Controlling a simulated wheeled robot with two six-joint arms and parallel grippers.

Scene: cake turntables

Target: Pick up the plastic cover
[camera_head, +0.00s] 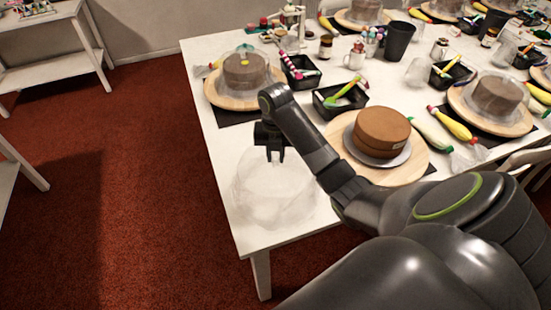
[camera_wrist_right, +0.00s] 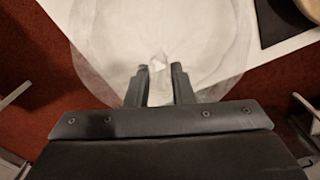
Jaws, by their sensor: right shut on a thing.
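The clear plastic cover (camera_head: 272,200) is at the table's front left corner, partly past the table's left edge. My right gripper (camera_head: 275,160) is above it, shut on the small knob at its top. In the right wrist view, the see-through cover (camera_wrist_right: 205,50) fills the upper middle, and my right gripper's fingers (camera_wrist_right: 158,75) stand on both sides of the pale knob. I cannot tell whether the cover touches the table. My left gripper is not in view.
A brown cake (camera_head: 380,132) stands uncovered on a wooden turntable (camera_head: 414,165) right of the cover. Another cake (camera_head: 245,70) sits under a clear cover at the back left. Black trays (camera_head: 328,110) with tools lie between them. Red carpet (camera_head: 150,180) lies left of the white table (camera_head: 215,150).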

